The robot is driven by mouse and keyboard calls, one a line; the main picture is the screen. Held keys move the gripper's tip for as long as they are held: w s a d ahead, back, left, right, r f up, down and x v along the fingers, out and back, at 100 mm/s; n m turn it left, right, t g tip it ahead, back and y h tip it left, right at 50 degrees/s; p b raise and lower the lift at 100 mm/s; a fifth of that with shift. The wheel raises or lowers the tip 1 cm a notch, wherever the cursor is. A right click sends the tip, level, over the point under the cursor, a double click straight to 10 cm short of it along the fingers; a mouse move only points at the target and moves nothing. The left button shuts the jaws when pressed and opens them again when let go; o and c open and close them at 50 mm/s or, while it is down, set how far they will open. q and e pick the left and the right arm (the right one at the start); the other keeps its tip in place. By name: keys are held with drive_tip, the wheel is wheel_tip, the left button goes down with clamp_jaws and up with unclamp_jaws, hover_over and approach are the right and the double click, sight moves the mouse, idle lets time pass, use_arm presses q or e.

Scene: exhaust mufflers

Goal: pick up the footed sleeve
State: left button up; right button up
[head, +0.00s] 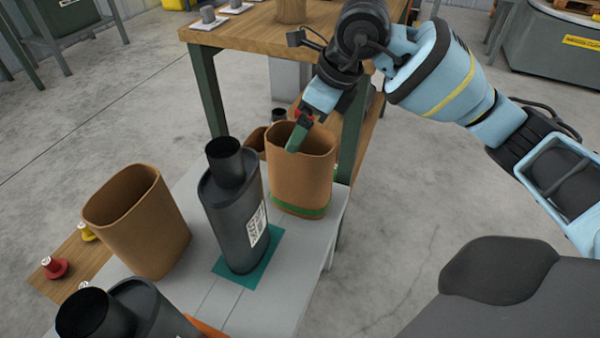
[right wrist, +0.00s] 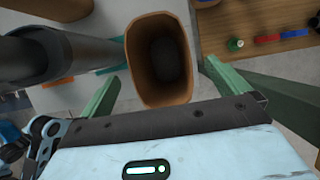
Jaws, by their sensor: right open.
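A brown, open-topped oval sleeve (head: 300,172) with a green band around its foot stands upright on the grey table's right end; I take it for the footed sleeve. It also shows in the right wrist view (right wrist: 135,55), open end facing the camera. A second brown sleeve (head: 140,225), with no green band visible, leans slightly at the left. My right gripper (head: 297,138) is at the banded sleeve's mouth. In the right wrist view its green fingers (right wrist: 160,78) are apart, one on each side of the sleeve; contact cannot be made out. My left gripper is out of view.
A dark grey muffler (head: 232,215) stands on a teal mat (head: 262,262) just left of the banded sleeve. Another muffler (head: 135,312) is at bottom left. A smaller brown piece (head: 256,140) sits behind. A wooden workbench (head: 245,32) stands close behind.

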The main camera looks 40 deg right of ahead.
sight(301, 173)
drive_tip(key=b+x, duration=0.2)
drive_tip(key=x, duration=0.3)
drive_tip(key=shift+s, duration=0.2)
drive_tip(key=shift+f, duration=0.15)
drive_tip(key=shift+f, duration=0.15)
idle(0.3)
drive_tip(key=c, duration=1.2)
